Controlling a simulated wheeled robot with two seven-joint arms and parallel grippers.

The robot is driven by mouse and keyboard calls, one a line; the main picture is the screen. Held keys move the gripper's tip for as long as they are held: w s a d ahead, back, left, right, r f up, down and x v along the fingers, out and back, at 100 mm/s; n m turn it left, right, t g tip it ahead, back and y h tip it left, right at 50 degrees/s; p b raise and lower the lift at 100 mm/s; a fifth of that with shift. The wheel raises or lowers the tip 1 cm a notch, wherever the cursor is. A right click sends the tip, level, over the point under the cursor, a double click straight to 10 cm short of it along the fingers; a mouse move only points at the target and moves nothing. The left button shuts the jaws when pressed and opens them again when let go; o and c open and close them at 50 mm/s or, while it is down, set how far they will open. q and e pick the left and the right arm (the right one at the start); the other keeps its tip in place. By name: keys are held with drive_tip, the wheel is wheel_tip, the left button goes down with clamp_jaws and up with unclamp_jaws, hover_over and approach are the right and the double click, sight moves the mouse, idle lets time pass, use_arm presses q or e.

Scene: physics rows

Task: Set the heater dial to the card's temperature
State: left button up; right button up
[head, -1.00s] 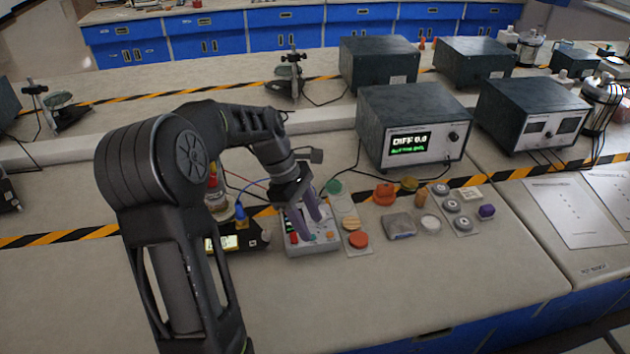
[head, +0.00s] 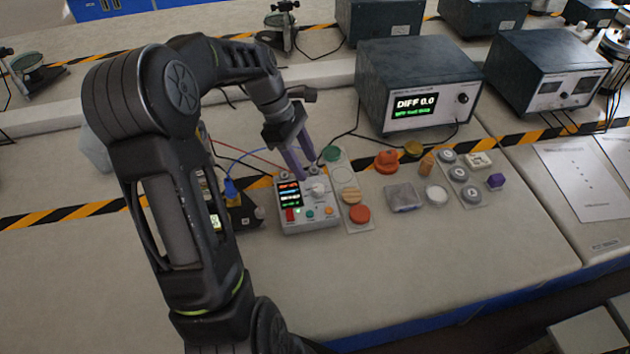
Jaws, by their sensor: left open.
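A small grey control box (head: 306,214) sits on the bench with a dark screen (head: 289,193), a pale round dial (head: 318,189) and several coloured buttons. The screen's lines are too small to read. My left gripper (head: 298,164) has purple fingers, is open, and hangs over the back edge of the box, behind and left of the dial. No object shows between its fingers. I cannot tell which item is the temperature card; a small pale card-like piece (head: 478,160) lies at the right. My right gripper is not in view.
A large instrument (head: 415,88) behind reads "DIFF 0.0". Coloured discs and weights, including a red disc (head: 359,214), lie right of the box. A dark device (head: 240,212) with blue and red wires stands left of it. The front bench is clear.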

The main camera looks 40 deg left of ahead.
sight(317, 187)
use_arm(q)
drive_tip(key=p+x, duration=0.1)
drive_tip(key=x, duration=0.6)
drive_tip(key=shift+f, duration=0.15)
clamp_jaws()
idle(0.3)
